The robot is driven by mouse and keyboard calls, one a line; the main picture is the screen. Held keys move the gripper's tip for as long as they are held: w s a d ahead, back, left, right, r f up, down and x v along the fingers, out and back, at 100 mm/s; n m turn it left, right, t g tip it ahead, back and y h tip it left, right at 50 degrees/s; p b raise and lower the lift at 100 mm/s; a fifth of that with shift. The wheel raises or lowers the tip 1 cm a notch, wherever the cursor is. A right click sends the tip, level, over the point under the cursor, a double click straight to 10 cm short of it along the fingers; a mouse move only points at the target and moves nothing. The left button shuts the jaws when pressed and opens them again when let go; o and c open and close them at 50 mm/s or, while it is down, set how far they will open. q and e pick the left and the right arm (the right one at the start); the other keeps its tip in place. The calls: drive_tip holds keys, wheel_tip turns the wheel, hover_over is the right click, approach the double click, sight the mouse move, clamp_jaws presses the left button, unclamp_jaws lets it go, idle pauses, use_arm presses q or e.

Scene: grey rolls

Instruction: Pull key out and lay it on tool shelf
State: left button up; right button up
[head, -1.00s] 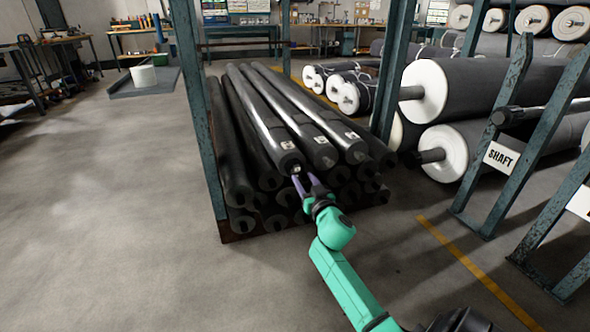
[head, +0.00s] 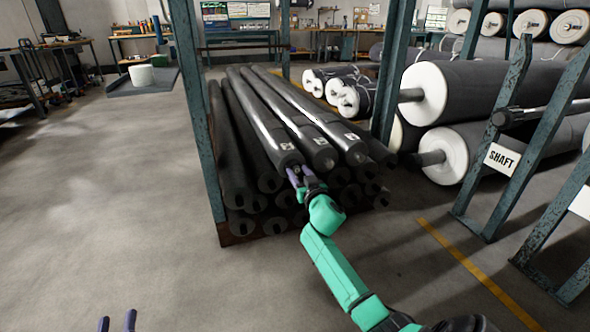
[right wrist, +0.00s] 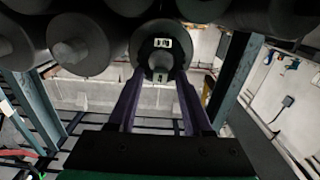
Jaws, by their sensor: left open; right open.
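My right gripper (head: 297,176) is open at the near end of a dark roll (head: 262,115) on top of the stack. In the right wrist view, its two purple fingers (right wrist: 160,88) are spread below and to either side of that roll's round end (right wrist: 146,52). The end carries two small pale labels and a grey core piece (right wrist: 160,60) between them. I cannot tell whether this piece is the key. My left gripper (head: 117,322) shows only as two fingertips at the bottom left edge, apart and empty. No tool shelf can be made out for certain.
Blue-green posts (head: 198,130) flank the stack. Large white-ended rolls (head: 425,95) and a rack with a SHAFT sign (head: 500,158) stand at the right.

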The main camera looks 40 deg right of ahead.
sight(297, 170)
clamp_jaws()
drive_tip(key=shift+s, duration=0.1)
drive_tip(key=shift+p+v, duration=1.2)
drive_tip(key=shift+v, duration=0.95)
drive_tip(key=shift+s+a, duration=0.25)
drive_tip(key=shift+s, duration=0.25)
